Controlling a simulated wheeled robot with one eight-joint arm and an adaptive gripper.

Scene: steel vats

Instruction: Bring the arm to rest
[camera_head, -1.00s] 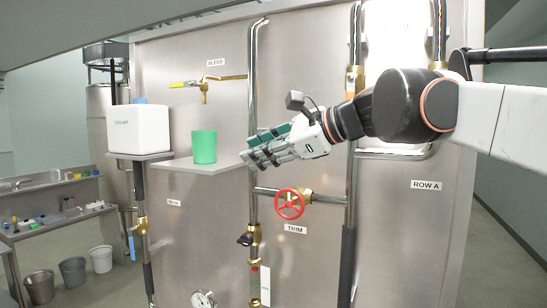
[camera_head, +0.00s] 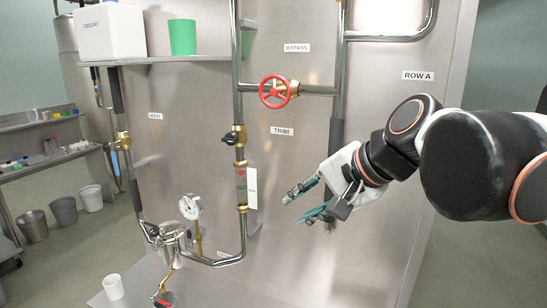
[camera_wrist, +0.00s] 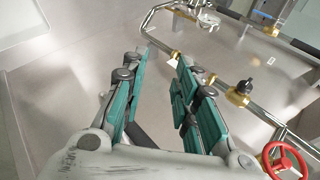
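My gripper (camera_head: 304,203) is in the right half of the head view, in front of the steel panel and below the TRIM label. Its two green-padded fingers are apart with nothing between them. The wrist view also shows the fingers (camera_wrist: 153,88) spread and empty. My arm reaches in from the right edge of the head view. The gripper appears apart from the pipes and the panel, though the exact gap to the panel is hard to tell.
A red handwheel (camera_head: 274,91) is on the pipe up and left of my gripper. A pressure gauge (camera_head: 190,206), brass-fitted pipes and a white cup (camera_head: 113,286) are at lower left. A green cup (camera_head: 182,37) and a COOLANT box (camera_head: 110,33) stand on a shelf (camera_head: 205,59).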

